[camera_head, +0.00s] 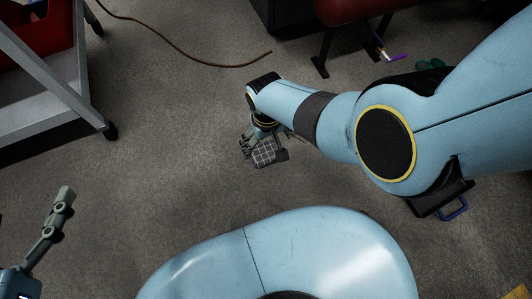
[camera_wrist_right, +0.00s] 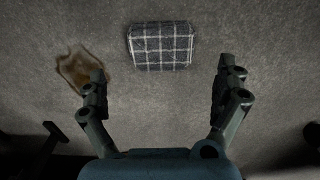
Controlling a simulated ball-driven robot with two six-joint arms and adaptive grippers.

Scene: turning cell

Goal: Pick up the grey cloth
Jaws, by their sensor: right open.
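The grey cloth (camera_head: 266,153) is a folded, dark grey pad with a white check pattern, lying flat on the floor. In the right wrist view the whole cloth (camera_wrist_right: 160,46) shows at the top centre. My right gripper (camera_head: 262,146) is over the cloth in the head view and partly covers it. In the wrist view its fingers (camera_wrist_right: 163,70) are wide apart and empty, with the cloth ahead between their lines; no contact shows. My left gripper (camera_head: 62,200) is at the lower left, away from the cloth; its finger opening does not show clearly.
A brown stain (camera_wrist_right: 74,72) marks the floor left of the cloth. A grey cart (camera_head: 50,85) with a red bin (camera_head: 28,30) stands at the upper left. A brown cable (camera_head: 190,55) lies behind. Floor around the cloth is clear.

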